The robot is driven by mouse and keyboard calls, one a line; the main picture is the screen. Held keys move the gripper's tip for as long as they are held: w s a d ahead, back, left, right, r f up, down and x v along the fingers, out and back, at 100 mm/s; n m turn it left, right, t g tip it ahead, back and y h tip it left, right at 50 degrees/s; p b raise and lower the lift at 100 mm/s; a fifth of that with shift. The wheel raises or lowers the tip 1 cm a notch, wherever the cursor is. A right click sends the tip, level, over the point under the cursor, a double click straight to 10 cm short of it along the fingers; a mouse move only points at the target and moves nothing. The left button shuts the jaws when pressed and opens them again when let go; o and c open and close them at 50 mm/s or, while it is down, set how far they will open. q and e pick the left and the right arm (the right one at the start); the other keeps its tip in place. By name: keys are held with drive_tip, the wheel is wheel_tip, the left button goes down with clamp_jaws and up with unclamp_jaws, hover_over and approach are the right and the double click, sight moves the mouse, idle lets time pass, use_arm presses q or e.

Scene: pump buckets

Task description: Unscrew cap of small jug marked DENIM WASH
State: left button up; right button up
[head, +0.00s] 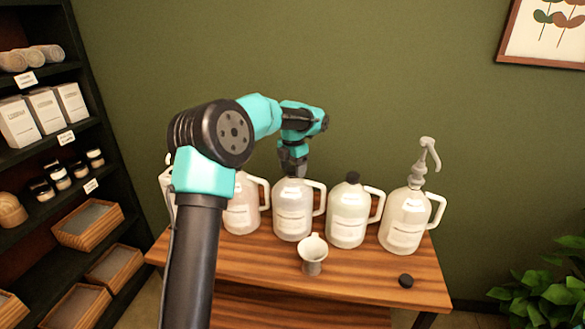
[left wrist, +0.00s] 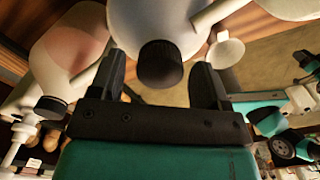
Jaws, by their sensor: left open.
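Several translucent jugs with white handles stand in a row on a wooden table; their labels are too small to read, so I cannot tell which is marked DENIM WASH. My left gripper (head: 292,172) points down over the neck of a pale jug (head: 292,212) and hides its cap in the head view. In the left wrist view my left gripper (left wrist: 165,85) is open, with a black cap (left wrist: 160,64) between its fingers, a gap on each side. That cap sits on the jug (left wrist: 158,22). My right gripper cannot be made out.
A pinkish jug (head: 240,208) is to the left, partly behind my arm.

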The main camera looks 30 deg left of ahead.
use_arm(q)
drive_tip(key=shift+m, duration=0.3)
drive_tip(key=m, duration=1)
drive_tip(key=shift+m, duration=0.4)
drive_tip(key=m, duration=0.3)
drive_tip(key=shift+m, duration=0.3)
drive_tip(key=shift+c, duration=0.4)
drive_tip(key=c, duration=0.9)
drive_tip(key=shift+c, duration=0.2)
